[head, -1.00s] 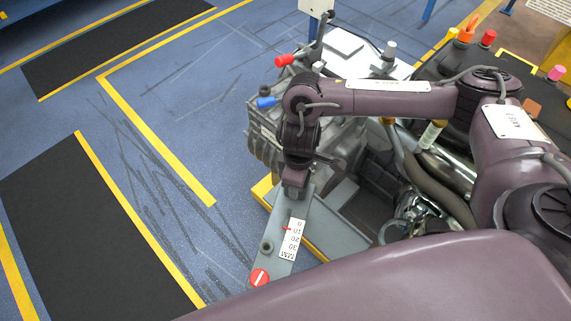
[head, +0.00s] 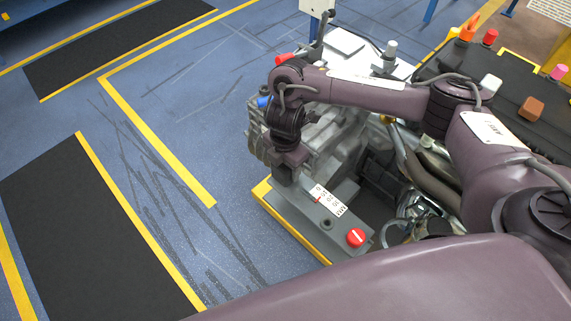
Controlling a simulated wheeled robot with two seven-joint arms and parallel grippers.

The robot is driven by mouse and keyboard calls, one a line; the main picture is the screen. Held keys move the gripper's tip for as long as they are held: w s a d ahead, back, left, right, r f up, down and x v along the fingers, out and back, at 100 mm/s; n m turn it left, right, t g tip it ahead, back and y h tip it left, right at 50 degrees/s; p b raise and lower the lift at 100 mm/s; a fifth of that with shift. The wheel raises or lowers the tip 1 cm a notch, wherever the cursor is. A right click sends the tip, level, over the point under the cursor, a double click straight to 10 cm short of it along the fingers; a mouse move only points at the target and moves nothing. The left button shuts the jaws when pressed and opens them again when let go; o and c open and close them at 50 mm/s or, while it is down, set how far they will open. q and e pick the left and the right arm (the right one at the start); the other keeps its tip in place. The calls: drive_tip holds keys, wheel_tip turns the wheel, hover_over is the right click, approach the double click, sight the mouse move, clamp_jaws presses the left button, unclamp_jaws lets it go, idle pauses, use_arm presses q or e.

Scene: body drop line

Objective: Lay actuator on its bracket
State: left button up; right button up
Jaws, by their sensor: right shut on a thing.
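My right gripper (head: 283,178) is shut on one end of a long grey bar-shaped piece (head: 302,205), which I take to be the actuator. The piece carries a white millimetre scale label and a dark round knob, with a red round cap at its far end. It points down and right, along the inside of a yellow edge. I cannot tell whether it touches anything below. The fingertips are largely hidden by the wrist. I cannot make out the bracket for sure; it may be under the piece. My left gripper is not in view.
A grey metal engine block (head: 340,140) stands just behind and beside the wrist. The yellow edge (head: 290,228) runs below the piece. Hoses and pipes (head: 420,165) crowd the right. The blue floor (head: 170,120) with black mats (head: 75,230) is open at left.

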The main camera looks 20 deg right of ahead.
drive_tip(key=shift+r, duration=0.1)
wheel_tip(320, 180, down, 2)
drive_tip(key=shift+f+b, duration=0.1)
drive_tip(key=shift+b, duration=0.45)
drive_tip(key=shift+f+b, duration=1.85)
drive_tip(key=shift+f, duration=1.05)
drive_tip(key=shift+f+b, duration=0.7)
drive_tip(key=shift+f, duration=0.3)
drive_tip(key=o, duration=1.5)
drive_tip(key=shift+c, duration=0.2)
drive_tip(key=shift+f, duration=0.1)
wheel_tip(320, 180, up, 6)
drive_tip(key=p, duration=0.5)
drive_tip(key=shift+p, duration=0.4)
